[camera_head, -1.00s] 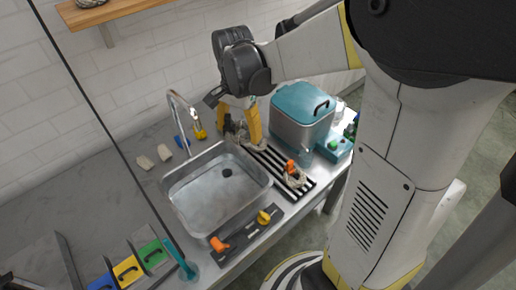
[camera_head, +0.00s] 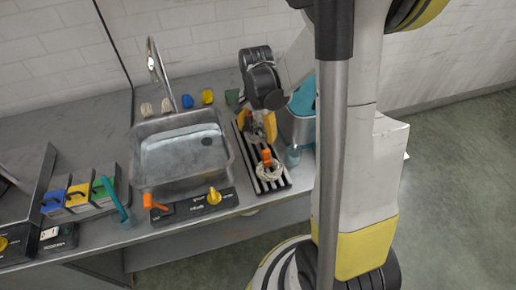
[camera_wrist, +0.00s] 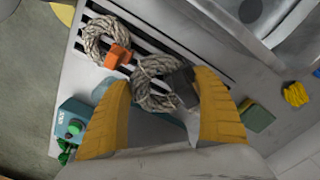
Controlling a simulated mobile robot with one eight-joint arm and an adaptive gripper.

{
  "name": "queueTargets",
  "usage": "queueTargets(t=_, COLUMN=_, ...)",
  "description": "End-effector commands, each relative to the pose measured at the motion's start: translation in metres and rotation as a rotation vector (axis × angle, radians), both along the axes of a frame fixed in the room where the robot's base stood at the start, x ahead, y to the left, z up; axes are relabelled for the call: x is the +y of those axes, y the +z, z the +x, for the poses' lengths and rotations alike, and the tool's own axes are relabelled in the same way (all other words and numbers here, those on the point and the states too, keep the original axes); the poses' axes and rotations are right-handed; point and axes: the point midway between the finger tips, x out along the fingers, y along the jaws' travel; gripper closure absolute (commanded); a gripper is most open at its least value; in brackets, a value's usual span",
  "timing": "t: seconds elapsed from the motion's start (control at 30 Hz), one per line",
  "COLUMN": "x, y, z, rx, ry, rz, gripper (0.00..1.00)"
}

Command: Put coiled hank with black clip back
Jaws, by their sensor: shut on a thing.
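My gripper (camera_wrist: 165,90) is shut on the coiled hank with the black clip (camera_wrist: 152,70). The hank is a grey-beige rope coil, and its black clip (camera_wrist: 181,84) sits close to the right finger. In the head view my gripper (camera_head: 262,128) is over the far end of the black slatted rack (camera_head: 284,180), right of the sink. Whether the hank touches the slats I cannot tell. A second coil with an orange clip (camera_wrist: 105,42) lies on the rack beside it; it also shows in the head view (camera_head: 268,171).
The sink (camera_head: 180,160) is left of the rack. A teal-lidded bin (camera_head: 300,115) stands close on the right. A teal box with a green knob (camera_wrist: 73,122) is near the left finger. Yellow, blue and green items stand behind the sink.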

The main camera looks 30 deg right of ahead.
Motion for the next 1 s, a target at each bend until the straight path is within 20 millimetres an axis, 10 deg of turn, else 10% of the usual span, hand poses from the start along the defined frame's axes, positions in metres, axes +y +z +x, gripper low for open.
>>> queueTargets(t=0.47, x=0.000, y=-0.063, z=0.000, rx=0.000, ry=0.000, rz=0.000, gripper=0.52)
queueTargets(t=0.87, x=0.000, y=-0.069, z=0.000, rx=0.000, ry=0.000, rz=0.000, gripper=0.52)
queueTargets(t=0.9, x=0.000, y=-0.067, z=0.000, rx=0.000, ry=0.000, rz=0.000, gripper=0.13)
queueTargets(t=1.0, x=0.000, y=-0.067, z=0.000, rx=0.000, ry=0.000, rz=0.000, gripper=0.01)
